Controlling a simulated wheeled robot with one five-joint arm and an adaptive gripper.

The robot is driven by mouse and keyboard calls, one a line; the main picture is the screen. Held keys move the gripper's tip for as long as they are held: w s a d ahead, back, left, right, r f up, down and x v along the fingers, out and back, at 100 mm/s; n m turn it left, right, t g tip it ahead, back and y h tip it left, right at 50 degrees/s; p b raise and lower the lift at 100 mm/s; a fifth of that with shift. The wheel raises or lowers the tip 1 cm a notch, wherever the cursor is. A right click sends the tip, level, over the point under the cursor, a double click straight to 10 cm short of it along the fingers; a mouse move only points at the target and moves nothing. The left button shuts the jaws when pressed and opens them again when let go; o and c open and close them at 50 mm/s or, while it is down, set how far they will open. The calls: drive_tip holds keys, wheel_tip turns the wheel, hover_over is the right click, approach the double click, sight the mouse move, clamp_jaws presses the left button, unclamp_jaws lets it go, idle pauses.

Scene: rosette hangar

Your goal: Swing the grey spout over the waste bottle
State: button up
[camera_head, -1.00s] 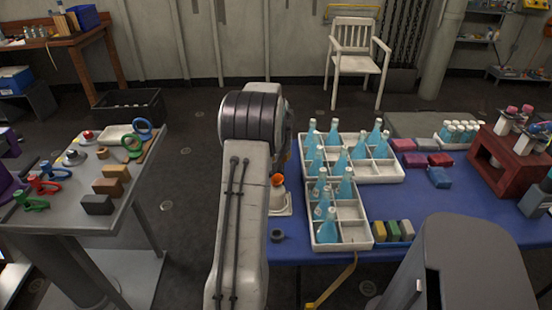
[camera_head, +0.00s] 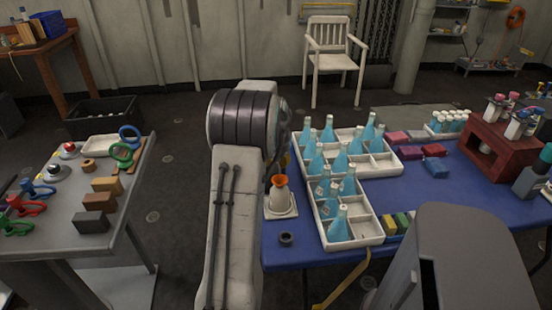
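A pale bottle with an orange funnel-like top (camera_head: 279,182), which may be the waste bottle, stands upright on a white square base (camera_head: 291,210) at the left edge of the blue table, just right of my arm. I cannot make out a grey spout; it may be behind my arm. My raised arm fills the middle of the view, and its end is hidden behind it, so my gripper does not show. A small dark ring (camera_head: 286,239) lies on the table in front of the base.
A white divided crate (camera_head: 373,235) with several blue bottles stands on the blue table (camera_head: 465,195). A red rack (camera_head: 497,147) is at right. The grey table (camera_head: 97,228) at left holds rings, blocks and valve-like parts. Dark floor lies between the tables.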

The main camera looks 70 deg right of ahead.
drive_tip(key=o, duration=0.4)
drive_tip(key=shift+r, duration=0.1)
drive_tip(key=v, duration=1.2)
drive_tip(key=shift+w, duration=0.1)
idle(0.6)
